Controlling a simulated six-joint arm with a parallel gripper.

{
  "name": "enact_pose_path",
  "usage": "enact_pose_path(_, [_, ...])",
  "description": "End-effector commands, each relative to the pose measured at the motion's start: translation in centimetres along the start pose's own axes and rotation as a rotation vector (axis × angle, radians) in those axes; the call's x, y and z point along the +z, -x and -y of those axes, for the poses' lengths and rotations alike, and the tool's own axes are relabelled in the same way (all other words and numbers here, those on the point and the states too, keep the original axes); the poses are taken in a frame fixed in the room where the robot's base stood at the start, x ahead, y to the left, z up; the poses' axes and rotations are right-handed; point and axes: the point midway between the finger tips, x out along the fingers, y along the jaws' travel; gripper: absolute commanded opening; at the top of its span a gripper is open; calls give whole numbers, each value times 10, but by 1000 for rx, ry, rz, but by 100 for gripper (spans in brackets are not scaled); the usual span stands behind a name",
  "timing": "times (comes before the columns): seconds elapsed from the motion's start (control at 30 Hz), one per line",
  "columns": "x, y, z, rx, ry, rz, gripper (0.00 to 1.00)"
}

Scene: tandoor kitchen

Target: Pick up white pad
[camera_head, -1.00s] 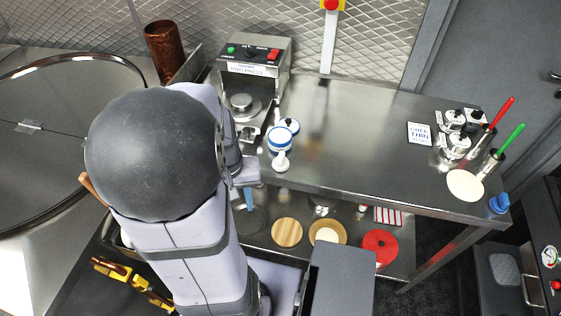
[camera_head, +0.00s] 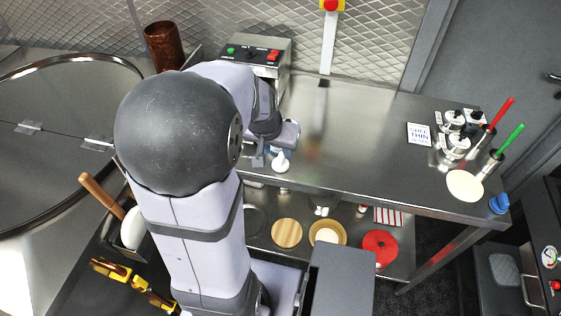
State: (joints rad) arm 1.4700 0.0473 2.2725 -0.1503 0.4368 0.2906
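Several pale things could be the white pad. A white rounded thing (camera_head: 133,228) with a wooden handle (camera_head: 101,195) stands in a dark holder at the lower left. A flat cream disc (camera_head: 465,186) lies at the right end of the steel table. A small white knobbed piece (camera_head: 281,161) stands near the table's front edge, with a blue part behind it mostly hidden. My gripper (camera_head: 268,153) is at that knobbed piece, over the table's left part. My arm hides most of its fingers, and I cannot tell whether they touch or hold anything.
Canisters (camera_head: 456,140), a small sign (camera_head: 419,134) and red and green handled tools stand at the right. The table's middle (camera_head: 350,140) is clear. A lower shelf holds discs, including a red one (camera_head: 380,245).

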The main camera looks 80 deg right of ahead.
Motion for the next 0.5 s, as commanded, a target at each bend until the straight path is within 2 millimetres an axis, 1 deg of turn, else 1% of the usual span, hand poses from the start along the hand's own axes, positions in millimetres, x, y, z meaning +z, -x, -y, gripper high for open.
enact_pose_path(0.17, [1, -12, 0, 1, 1, 4, 36])
enact_pose_path(0.37, [0, -15, 0, 0, 1, 2, 36])
enact_pose_path(0.5, [0, -22, 0, 1, 0, 5, 36])
